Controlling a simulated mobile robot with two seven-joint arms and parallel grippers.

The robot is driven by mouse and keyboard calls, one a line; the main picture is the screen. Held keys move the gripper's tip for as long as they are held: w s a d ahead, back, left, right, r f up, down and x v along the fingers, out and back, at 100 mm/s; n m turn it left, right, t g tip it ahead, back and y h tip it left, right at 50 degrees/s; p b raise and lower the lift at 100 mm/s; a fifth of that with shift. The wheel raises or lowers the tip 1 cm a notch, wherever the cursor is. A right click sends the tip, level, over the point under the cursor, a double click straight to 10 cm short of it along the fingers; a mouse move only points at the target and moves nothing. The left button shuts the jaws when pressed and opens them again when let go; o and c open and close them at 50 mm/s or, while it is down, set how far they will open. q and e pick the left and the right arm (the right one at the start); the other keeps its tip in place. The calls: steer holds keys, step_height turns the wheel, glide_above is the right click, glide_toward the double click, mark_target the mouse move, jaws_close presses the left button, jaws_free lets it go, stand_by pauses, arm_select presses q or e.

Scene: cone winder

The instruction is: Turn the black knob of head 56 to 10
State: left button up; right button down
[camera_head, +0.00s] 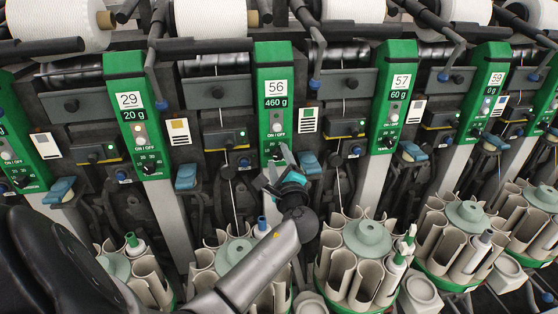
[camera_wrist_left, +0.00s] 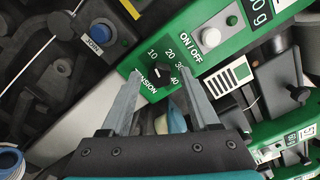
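Head 56 is a green panel (camera_head: 275,88) marked 56 and 460 g in the head view. Its black tension knob (camera_wrist_left: 156,71) shows in the left wrist view, on a dial marked 10, 20, 30 and 40. The knob's pointer is too small to read surely. My left gripper (camera_head: 285,158) is in front of the panel's lower end and partly covers the dial there. In the left wrist view its two fingers (camera_wrist_left: 160,82) are apart, one towards each side of the knob, with nothing held between them. My right gripper is not in view.
A white on/off button (camera_wrist_left: 211,37) is beside the dial. A blue lever (camera_head: 309,163) is right of my left gripper. Neighbouring heads 29 (camera_head: 129,99) and 57 (camera_head: 401,81) flank the panel. Cone holders (camera_head: 366,238) with bobbins stand below.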

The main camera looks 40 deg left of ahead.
arm_select(q)
steer(key=shift+o, duration=0.2)
steer(key=v, duration=1.5)
steer(key=shift+d, duration=0.15)
